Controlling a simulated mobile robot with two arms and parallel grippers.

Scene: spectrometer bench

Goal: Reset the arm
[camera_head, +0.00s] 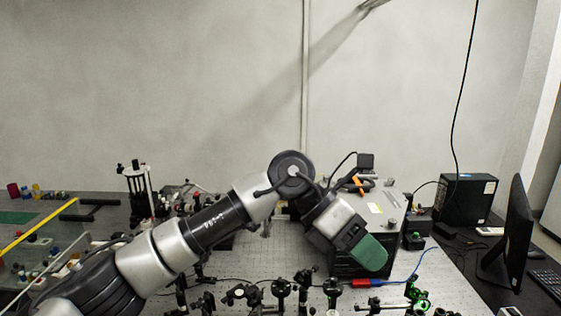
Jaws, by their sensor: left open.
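My left arm reaches in from the lower left, bends at a joint high over the bench and slopes down to the right. My left gripper (369,253) ends it, with a green finger pad facing the view. It is open, though the gap between its fingers is hard to see from this angle. I see nothing held in it. It hangs in front of a dark boxy instrument (345,267) on the perforated optical bench (255,260); I cannot tell whether they touch. My right gripper is out of view.
Several small optical mounts (281,289) stand along the bench's front. A black computer box (466,199), monitor (516,232) and keyboard (549,282) are at right. Bottles (36,191) stand far left.

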